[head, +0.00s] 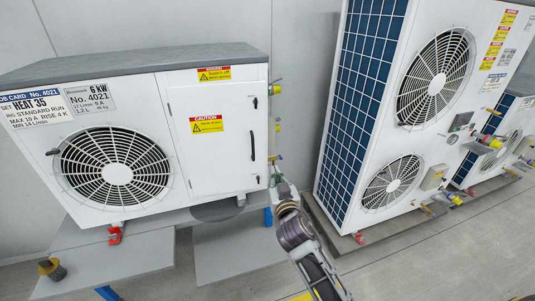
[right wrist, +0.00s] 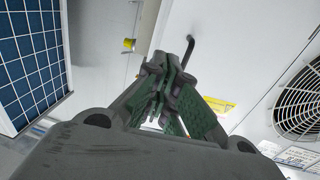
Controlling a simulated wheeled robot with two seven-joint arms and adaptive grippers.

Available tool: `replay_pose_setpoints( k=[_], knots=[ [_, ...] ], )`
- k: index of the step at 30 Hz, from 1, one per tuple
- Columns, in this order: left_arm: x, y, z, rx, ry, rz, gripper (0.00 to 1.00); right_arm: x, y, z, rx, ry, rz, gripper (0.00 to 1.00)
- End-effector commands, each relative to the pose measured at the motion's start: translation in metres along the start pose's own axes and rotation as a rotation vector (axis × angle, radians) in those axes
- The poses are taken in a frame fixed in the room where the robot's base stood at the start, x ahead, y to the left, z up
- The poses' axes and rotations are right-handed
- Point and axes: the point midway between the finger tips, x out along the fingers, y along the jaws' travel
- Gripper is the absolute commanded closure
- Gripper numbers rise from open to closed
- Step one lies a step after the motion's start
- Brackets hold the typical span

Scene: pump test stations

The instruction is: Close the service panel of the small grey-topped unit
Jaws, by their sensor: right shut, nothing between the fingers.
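The small grey-topped unit (head: 110,66) stands at the left in the head view, with a round fan grille. Its white service panel (head: 205,160) is on the right part of the front, with caution labels and a black handle (head: 252,146) near its right edge. The panel looks about flush with the front; I cannot tell whether a small gap is left. In the right wrist view the closed fingertips (right wrist: 172,62) point toward the white casing, with the dark handle (right wrist: 188,50) just beyond. Contact is unclear. My left gripper is out of view.
A tall white unit (head: 403,130) with two fans and a blue grille stands at the right. Yellow-handled valves (head: 275,89) stick out of the small unit's right side. Grey slabs (head: 120,262) lie below it. A gap of floor and wall separates the units.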

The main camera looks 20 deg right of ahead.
Motion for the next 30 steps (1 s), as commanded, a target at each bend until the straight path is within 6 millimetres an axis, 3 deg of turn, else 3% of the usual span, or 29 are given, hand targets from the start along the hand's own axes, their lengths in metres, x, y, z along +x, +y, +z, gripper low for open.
replay_pose_setpoints(
  k=[30],
  knots=[
    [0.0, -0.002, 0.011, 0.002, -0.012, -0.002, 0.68, 0.073, 0.0, 0.0, -0.002, 0.0, 0.0, 1.0]
  ],
)
